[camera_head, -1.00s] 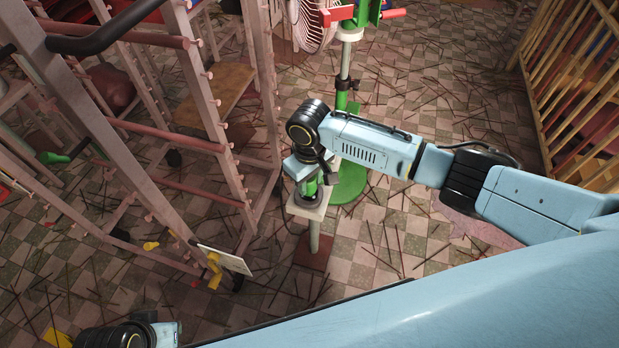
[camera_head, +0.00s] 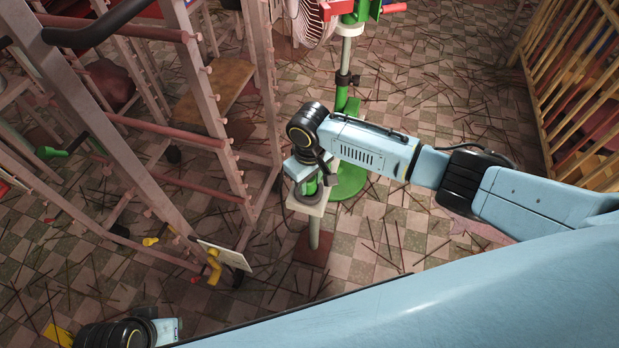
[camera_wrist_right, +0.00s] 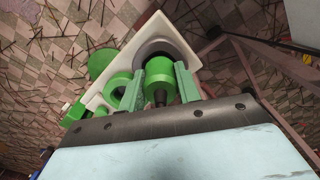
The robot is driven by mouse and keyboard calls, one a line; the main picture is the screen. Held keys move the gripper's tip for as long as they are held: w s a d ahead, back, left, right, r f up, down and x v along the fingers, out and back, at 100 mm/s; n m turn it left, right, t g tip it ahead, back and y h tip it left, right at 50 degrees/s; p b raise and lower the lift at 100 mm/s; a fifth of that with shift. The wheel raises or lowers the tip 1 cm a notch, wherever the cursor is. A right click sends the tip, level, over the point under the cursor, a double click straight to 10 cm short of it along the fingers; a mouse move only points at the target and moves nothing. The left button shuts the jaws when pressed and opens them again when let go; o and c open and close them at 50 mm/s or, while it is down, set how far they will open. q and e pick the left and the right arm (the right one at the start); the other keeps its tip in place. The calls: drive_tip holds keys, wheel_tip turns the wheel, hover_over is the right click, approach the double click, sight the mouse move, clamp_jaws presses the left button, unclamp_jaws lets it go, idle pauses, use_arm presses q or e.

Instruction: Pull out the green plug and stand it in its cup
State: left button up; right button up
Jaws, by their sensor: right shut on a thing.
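My right gripper (camera_wrist_right: 170,77) is shut on the green plug (camera_wrist_right: 163,76), whose dark lower part shows between the fingers. In the head view, the right gripper (camera_head: 309,183) points down over a small white platform (camera_head: 305,208) on a post, and my wrist hides most of the plug. In the right wrist view, the plug is in front of a round grey opening (camera_wrist_right: 164,47) in the white platform (camera_wrist_right: 205,28). I cannot tell whether it is clear of it. A green ring-shaped cup (camera_wrist_right: 124,84) stands beside it. My left gripper's fingers are out of sight.
A green stand (camera_head: 346,95) with a round base rises just behind the platform. A pinkish ladder-like frame (camera_head: 215,120) stands close on the left, with a white panel (camera_head: 224,256) low on it. A wooden slatted rail (camera_head: 575,100) is at the right. Thin sticks litter the floor.

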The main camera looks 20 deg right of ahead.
drive_tip(key=shift+f, duration=0.2)
drive_tip(key=o, duration=1.1)
drive_tip(key=shift+c, duration=0.2)
drive_tip(key=shift+r, duration=0.15)
wheel_tip(320, 180, up, 13)
drive_tip(key=p, duration=0.5)
drive_tip(key=shift+r, duration=0.1)
